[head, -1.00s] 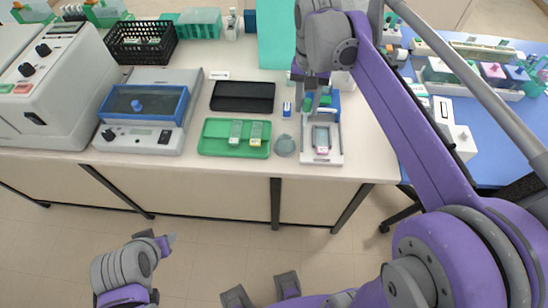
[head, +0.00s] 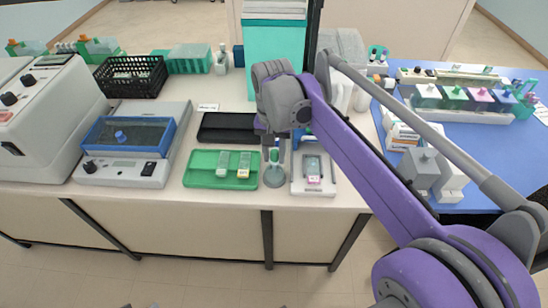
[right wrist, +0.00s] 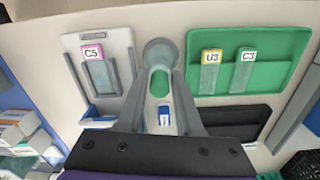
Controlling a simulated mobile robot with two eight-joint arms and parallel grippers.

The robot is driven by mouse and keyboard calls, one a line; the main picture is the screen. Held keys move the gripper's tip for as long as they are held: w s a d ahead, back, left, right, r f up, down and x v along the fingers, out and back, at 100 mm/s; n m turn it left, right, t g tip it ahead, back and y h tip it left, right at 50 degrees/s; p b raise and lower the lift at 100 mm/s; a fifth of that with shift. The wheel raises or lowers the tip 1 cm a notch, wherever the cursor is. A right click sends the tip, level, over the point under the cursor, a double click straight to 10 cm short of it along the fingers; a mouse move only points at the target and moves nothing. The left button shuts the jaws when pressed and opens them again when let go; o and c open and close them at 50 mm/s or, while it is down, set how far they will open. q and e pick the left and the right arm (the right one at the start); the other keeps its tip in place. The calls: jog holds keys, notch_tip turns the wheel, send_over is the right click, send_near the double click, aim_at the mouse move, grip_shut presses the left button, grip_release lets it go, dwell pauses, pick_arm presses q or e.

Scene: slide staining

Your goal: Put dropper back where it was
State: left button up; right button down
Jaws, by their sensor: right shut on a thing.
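My right gripper (head: 273,147) is over the bench, just behind a small round grey dish (head: 275,177). It is shut on the dropper (head: 273,156), whose green part shows below the fingers. In the right wrist view the dropper's green end (right wrist: 160,83) sits between the two grey fingers, with the dish (right wrist: 158,48) beyond the fingertips. The dropper's lower tip is hard to make out. A small blue-and-white item (right wrist: 165,117) shows between the finger bases. My left gripper is not in view.
A green tray (head: 205,180) with two slides lies left of the dish. A white holder (head: 313,190) with a pink-labelled slide is on the right. A black case (head: 225,128) and teal box (head: 273,60) stand behind. A blue-rimmed device (head: 120,138) is further left.

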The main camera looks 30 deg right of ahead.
jog(key=shift+f, duration=0.65)
jog(key=shift+f, duration=0.45)
jog(key=c, duration=0.6)
grip_release()
jog(key=shift+o, duration=0.2)
